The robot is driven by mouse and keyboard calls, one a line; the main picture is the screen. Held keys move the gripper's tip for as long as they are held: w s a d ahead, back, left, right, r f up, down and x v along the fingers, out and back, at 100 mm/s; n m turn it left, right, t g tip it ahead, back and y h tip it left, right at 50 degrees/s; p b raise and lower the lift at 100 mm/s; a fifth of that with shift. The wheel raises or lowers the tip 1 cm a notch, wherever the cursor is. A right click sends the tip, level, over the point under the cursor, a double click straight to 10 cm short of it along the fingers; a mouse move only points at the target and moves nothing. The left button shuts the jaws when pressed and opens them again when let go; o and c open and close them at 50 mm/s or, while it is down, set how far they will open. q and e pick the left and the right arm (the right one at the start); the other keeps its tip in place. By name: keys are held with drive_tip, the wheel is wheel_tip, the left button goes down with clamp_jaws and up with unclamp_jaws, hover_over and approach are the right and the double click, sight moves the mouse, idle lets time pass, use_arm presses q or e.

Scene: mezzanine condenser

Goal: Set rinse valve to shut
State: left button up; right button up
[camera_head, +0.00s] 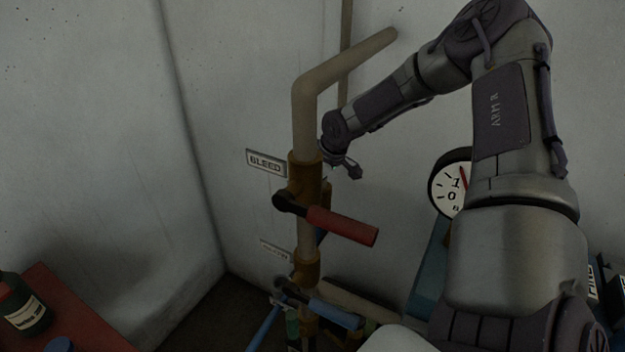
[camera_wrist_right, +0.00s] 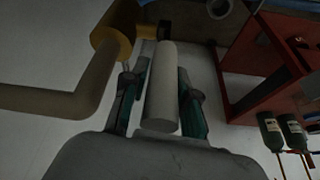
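In the head view an upright pipe (camera_head: 305,122) carries an upper brass valve with a red lever (camera_head: 342,226) beside a BLEED sign (camera_head: 265,162). Below is a brass valve with a blue lever (camera_head: 334,313); its sign (camera_head: 275,250) is too dim to read. No sign legibly reads rinse. My right gripper (camera_head: 341,168) is behind the pipe, near the upper valve. In the right wrist view its fingers (camera_wrist_right: 160,100) stand apart on either side of a pale cylindrical handle (camera_wrist_right: 161,90), with narrow gaps showing. A brass valve body (camera_wrist_right: 113,33) is beside it. My left gripper is out of view.
A round gauge (camera_head: 449,188) is right of the pipe, partly behind my right arm. A red bench (camera_head: 75,305) with a dark bottle (camera_head: 22,303) stands at lower left. Pale walls close in behind. The wrist view shows a red stand (camera_wrist_right: 262,80) and more bottles (camera_wrist_right: 270,132).

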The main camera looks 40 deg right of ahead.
clamp_jaws()
drive_tip(key=shift+s+d+t+b, duration=0.15)
drive_tip(key=shift+s+t+b, duration=0.2)
drive_tip(key=shift+s+t, duration=0.25)
drive_tip(key=shift+s+d+t+y, duration=0.1)
drive_tip(key=shift+s+t+y, duration=0.2)
drive_tip(key=shift+t, duration=0.1)
drive_tip(key=s+t+p, duration=0.1)
drive_tip(key=p, duration=0.3)
drive_tip(key=s+f+t+y+p, duration=0.1)
drive_tip(key=t+p, duration=0.1)
drive_tip(key=p, duration=0.2)
drive_tip(key=shift+s+d+f, duration=0.1)
drive_tip(key=shift+d, duration=0.3)
